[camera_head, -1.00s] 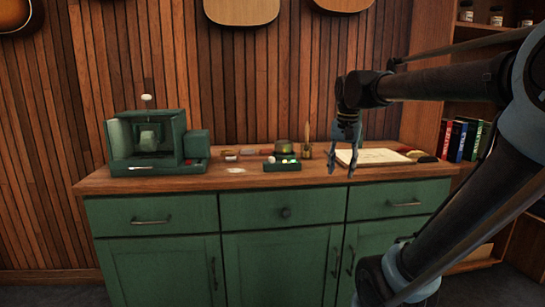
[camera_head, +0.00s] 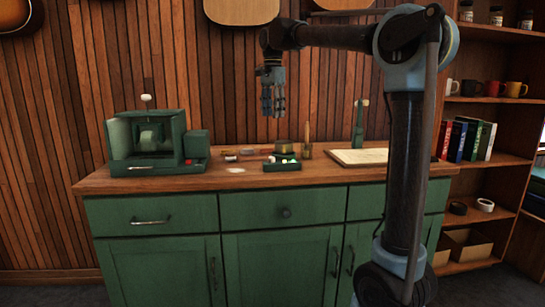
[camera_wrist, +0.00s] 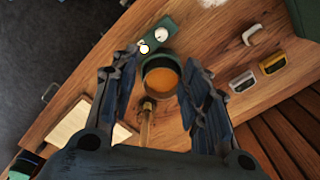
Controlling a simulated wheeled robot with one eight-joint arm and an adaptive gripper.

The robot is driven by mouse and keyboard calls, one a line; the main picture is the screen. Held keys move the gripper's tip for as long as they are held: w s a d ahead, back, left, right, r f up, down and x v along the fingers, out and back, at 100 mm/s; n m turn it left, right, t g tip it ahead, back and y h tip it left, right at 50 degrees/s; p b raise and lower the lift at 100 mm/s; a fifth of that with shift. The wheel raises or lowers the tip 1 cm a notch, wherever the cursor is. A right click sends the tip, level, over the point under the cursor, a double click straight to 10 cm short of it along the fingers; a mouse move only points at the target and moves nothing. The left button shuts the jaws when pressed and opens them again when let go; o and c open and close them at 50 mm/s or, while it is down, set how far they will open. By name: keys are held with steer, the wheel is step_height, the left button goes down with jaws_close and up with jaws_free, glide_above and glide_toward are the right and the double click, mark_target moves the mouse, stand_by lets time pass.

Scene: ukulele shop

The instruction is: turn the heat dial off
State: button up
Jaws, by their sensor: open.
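A small green box (camera_head: 282,167) stands near the counter's front edge, with small coloured spots on top. In the wrist view the green box (camera_wrist: 170,25) carries a round pale knob (camera_wrist: 161,35), which looks like the dial, and a small yellowish light (camera_wrist: 144,48). I cannot read the knob's setting. A pot (camera_wrist: 161,75) with amber contents stands beside the box; it also shows in the head view (camera_head: 282,147). My gripper (camera_head: 272,113) is open and empty, well above the counter over the box and pot. In the wrist view the pot lies between its fingers (camera_wrist: 157,65).
An upright wooden-handled tool (camera_head: 307,147) stands right of the pot. An open book (camera_head: 355,157) lies farther right, with an upright green object (camera_head: 358,127) behind it. A green machine (camera_head: 150,140) stands at left. Small items (camera_head: 240,152) lie between. Shelves (camera_head: 490,155) are at right.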

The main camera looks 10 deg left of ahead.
glide_toward(272, 159)
steer(key=f, duration=0.2)
steer(key=w+f, duration=0.1)
steer(key=f, duration=0.5)
steer(key=shift+w+a+f, duration=0.1)
steer(key=shift+w+a, duration=0.05)
steer(key=shift+w, duration=0.05)
steer(key=shift+c, duration=0.4)
jaws_close()
